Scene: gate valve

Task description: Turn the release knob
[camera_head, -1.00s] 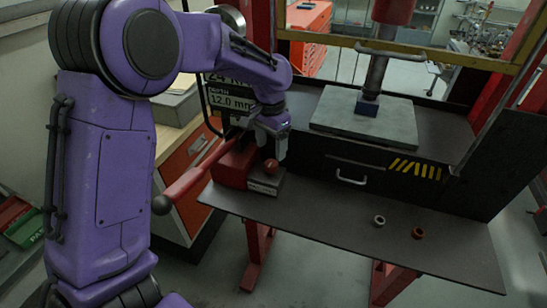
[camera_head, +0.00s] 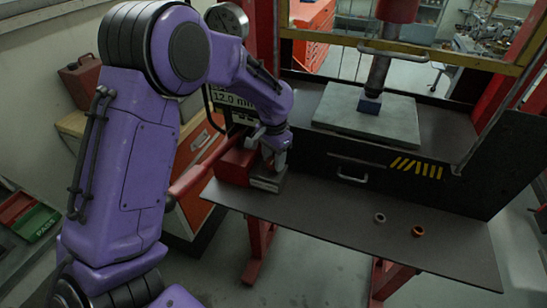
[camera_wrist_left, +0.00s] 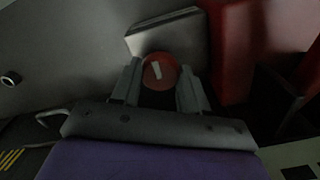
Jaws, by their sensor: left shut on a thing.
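The release knob (camera_wrist_left: 158,72) is a round red knob with a pale mark on top, seen in the left wrist view between my two left fingers. My left gripper (camera_wrist_left: 160,84) is shut on it, one finger on each side. In the head view my left gripper (camera_head: 275,158) reaches down at the red pump block (camera_head: 235,166) and hides the knob. The pump's red handle (camera_head: 193,176) slopes down to the left, partly behind my left arm. My right gripper does not show.
The dark table (camera_head: 350,220) carries a grey ring (camera_head: 379,218) and an orange ring (camera_head: 418,231). A grey press plate (camera_head: 340,115) lies under the press ram (camera_head: 378,75). A drawer handle (camera_head: 351,179) sticks out below it. The table's front middle is clear.

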